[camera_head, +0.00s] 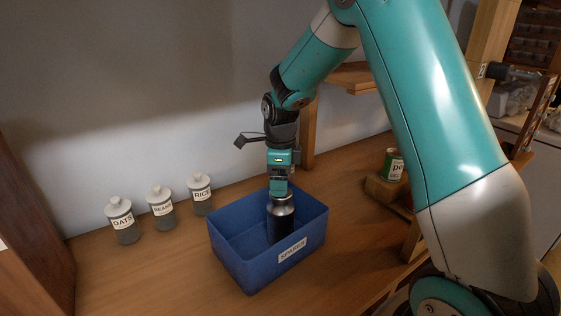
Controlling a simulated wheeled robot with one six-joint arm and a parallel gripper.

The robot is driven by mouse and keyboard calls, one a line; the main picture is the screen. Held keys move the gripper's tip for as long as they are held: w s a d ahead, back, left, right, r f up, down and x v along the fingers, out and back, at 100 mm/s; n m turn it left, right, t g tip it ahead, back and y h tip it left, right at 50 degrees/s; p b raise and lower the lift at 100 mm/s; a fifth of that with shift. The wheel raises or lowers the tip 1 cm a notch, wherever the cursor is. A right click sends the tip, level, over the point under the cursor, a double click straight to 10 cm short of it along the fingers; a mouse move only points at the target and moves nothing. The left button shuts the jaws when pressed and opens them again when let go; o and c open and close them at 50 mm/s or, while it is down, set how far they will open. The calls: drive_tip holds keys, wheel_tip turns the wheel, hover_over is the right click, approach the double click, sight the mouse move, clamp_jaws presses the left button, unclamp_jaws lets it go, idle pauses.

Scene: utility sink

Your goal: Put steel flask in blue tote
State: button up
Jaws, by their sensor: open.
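The blue tote (232,258) stands on the wooden counter and has a white label on its front wall. The steel flask (281,222) is inside the tote, toward its right side, and looks upright; it is dark with a greyish shoulder. Its base is hidden by the tote's front wall, so I cannot tell whether it touches the floor. My gripper (280,195) points down at the flask's top, with its jaws open around or just above the neck. The fingertips are small and hard to make out here.
Three lidded jars labelled DATES (123,222), BEANS (161,207) and RICE (200,194) stand left of the tote near the wall. A green can (393,165) sits on a wooden block at the right. A wooden post rises behind the tote. The counter left of the tote's front is clear.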

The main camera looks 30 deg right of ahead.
wheel_tip(320, 180, up, 7)
drive_tip(key=b, duration=0.1)
drive_tip(key=s+a+r+n+y, duration=0.2)
drive_tip(key=s+a+n, duration=0.7)
drive_tip(key=s+n, duration=0.4)
drive_tip(key=s+a+r+n+y, duration=0.1)
drive_tip(key=s+a+n+y, duration=0.1)
drive_tip(key=s+a+n, duration=0.7)
drive_tip(key=s+n, duration=0.5)
drive_tip(key=n, duration=0.5)
drive_tip(key=shift+a+r+n, duration=0.35)
drive_tip(key=shift+n, duration=0.05)
drive_tip(key=shift+f, duration=0.1)
